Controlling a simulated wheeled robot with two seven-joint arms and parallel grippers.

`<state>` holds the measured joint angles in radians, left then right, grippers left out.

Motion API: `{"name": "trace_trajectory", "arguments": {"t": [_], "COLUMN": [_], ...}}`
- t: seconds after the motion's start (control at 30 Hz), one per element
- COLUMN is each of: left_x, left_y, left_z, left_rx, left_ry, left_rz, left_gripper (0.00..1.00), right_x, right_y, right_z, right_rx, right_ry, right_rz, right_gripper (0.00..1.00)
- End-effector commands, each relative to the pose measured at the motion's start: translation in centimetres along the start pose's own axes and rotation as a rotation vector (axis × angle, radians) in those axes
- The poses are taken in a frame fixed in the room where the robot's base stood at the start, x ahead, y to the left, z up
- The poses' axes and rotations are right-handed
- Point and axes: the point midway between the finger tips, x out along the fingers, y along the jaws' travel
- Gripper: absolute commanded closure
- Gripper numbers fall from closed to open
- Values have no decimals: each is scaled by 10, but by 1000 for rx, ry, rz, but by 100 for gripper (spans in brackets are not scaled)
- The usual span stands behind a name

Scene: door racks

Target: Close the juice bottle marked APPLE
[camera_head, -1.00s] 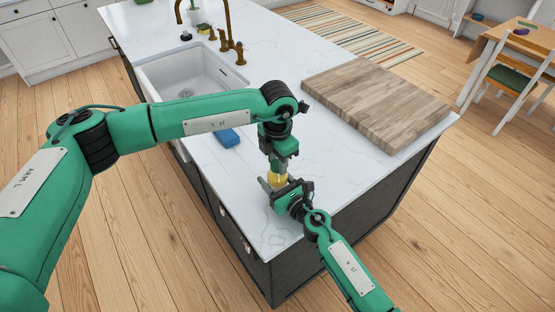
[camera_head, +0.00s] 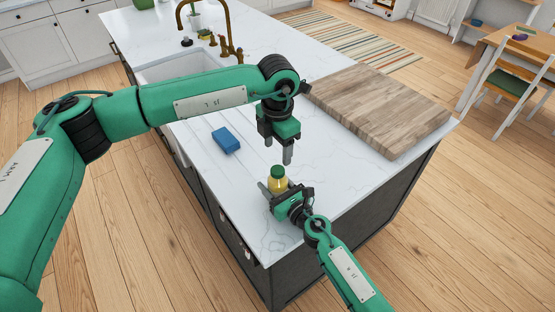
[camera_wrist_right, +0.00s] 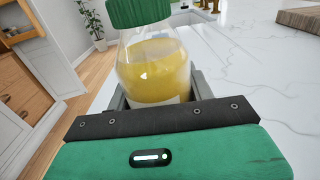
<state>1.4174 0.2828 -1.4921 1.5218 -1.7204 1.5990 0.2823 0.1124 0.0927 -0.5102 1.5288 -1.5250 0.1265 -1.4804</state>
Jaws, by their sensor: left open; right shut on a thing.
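The juice bottle (camera_head: 277,185) is clear with yellow juice and stands upright on the island near its front edge. Its green cap (camera_head: 277,171) sits on top of the neck; in the right wrist view the cap (camera_wrist_right: 139,12) is cut off by the top edge. The label shows only as a pale strip, and its text is hidden. My right gripper (camera_head: 274,190) is shut on the bottle body, which also shows between its fingers in the right wrist view (camera_wrist_right: 155,75). My left gripper (camera_head: 276,156) is open and empty, above the cap and apart from it.
A blue sponge (camera_head: 226,139) lies on the white countertop (camera_head: 215,180) to the left. A large wooden board (camera_head: 380,105) lies at the right. The sink (camera_head: 170,68) and brass tap (camera_head: 228,35) are farther back. The counter around the bottle is mostly clear.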

Motion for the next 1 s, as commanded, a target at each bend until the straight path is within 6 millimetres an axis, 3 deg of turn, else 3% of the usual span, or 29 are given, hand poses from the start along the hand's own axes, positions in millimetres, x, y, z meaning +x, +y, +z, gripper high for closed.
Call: {"name": "trace_trajectory", "arguments": {"t": [0.1, 0.23, 0.63, 0.67, 0.7, 0.8, 1.0], "left_x": [-23, -39, -48, -48, -48, -47, -47], "left_y": [0, 0, 0, 0, 0, 0, 0], "left_z": [0, 0, 0, 0, 0, 0, 0], "left_rx": [0, 0, 0, 0, 0, 0, 0], "left_ry": [-2, 0, 0, 0, 0, 0, 0], "left_rz": [1, 0, -1, -1, -1, -1, -1], "left_gripper": [40, 40, 40, 40, 40, 40, 40], "right_x": [0, 0, 0, 0, 0, 0, 0], "right_y": [0, 0, 0, 0, 0, 0, 0], "right_z": [0, 0, 0, 0, 0, 0, 0], "right_rx": [0, 0, 0, 0, 0, 0, 0], "right_ry": [0, 0, 0, 0, 0, 0, 0], "right_rz": [0, 0, 0, 0, 0, 0, 0], "right_gripper": [100, 100, 100, 43, 35, 22, 22]}}
